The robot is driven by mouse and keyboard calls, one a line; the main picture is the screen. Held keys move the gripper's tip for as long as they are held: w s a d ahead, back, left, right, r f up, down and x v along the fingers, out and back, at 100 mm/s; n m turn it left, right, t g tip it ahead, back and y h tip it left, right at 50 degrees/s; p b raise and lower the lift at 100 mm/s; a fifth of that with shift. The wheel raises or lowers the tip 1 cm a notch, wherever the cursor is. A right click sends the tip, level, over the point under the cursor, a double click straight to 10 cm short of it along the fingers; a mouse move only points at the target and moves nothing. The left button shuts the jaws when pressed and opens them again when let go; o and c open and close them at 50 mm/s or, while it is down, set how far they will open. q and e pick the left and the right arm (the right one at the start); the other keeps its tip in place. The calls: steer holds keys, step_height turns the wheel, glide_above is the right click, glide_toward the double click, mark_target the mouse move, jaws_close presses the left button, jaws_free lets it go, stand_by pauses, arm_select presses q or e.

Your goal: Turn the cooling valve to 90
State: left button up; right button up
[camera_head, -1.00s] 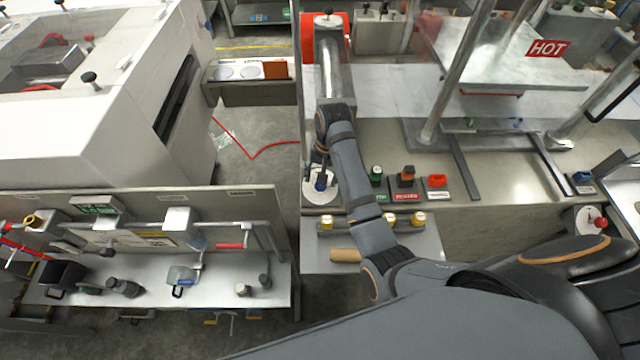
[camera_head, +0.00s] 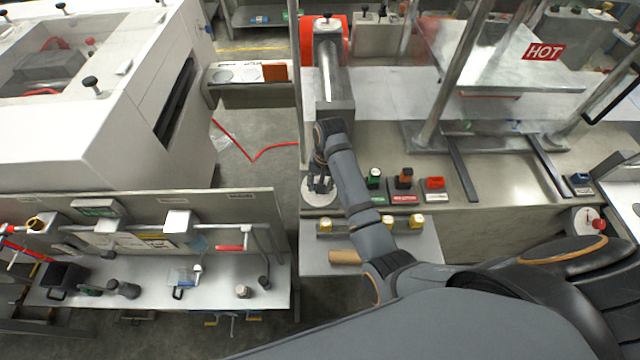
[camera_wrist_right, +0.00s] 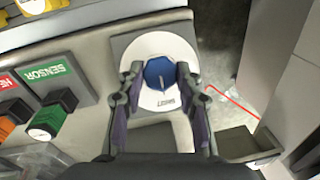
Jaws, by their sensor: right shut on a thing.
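The cooling valve is a blue knob (camera_wrist_right: 160,74) on a round white dial (camera_wrist_right: 143,48) with small lettering at its lower edge. The dial (camera_head: 308,192) also shows in the head view, at the left end of the machine's front panel. My right gripper (camera_wrist_right: 160,76) is shut on the blue knob, one finger on each side. In the head view my right gripper (camera_head: 319,184) reaches down over the dial and mostly hides the knob. A pale line on the knob's face runs roughly up and down in the wrist view. My left gripper is not in view.
A green SENSOR switch (camera_head: 374,178), an orange switch (camera_head: 404,178) and a red switch (camera_head: 435,184) stand right of the dial. A shelf (camera_head: 395,262) with yellow-capped items sits below. A HOT plate (camera_head: 500,60) is at the upper right.

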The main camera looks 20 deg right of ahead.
steer(key=shift+r+m+y+p, duration=0.25)
steer(key=shift+m+p, duration=0.25)
steer(key=shift+p, duration=0.35)
steer(key=m+p, duration=0.1)
steer(key=p, duration=0.1)
steer(key=m+t+y+p, duration=0.1)
steer(key=shift+s+d+m+p, duration=0.2)
steer(key=shift+m+p, duration=0.1)
steer(key=shift+p, duration=0.1)
steer(key=shift+f+m+t+y+p, duration=0.2)
steer(key=shift+m+t+y+p, duration=0.5)
steer(key=shift+m, duration=0.5)
steer(key=shift+s+f+m+t, duration=0.15)
steer(key=shift+m+t, duration=0.15)
steer(key=shift+m, duration=0.6)
steer(key=m+t, duration=0.1)
steer(key=m, duration=0.2)
steer(key=shift+s+f+t+y, duration=0.1)
steer(key=shift+t+y, duration=0.15)
steer(key=shift+t, duration=0.15)
steer(key=m+t, duration=0.1)
steer(key=m, duration=0.2)
steer(key=m+t, duration=0.1)
steer(key=m, duration=0.1)
steer(key=shift+s+m+t, duration=0.15)
steer(key=shift+m+t, duration=0.15)
steer(key=shift+m, duration=0.1)
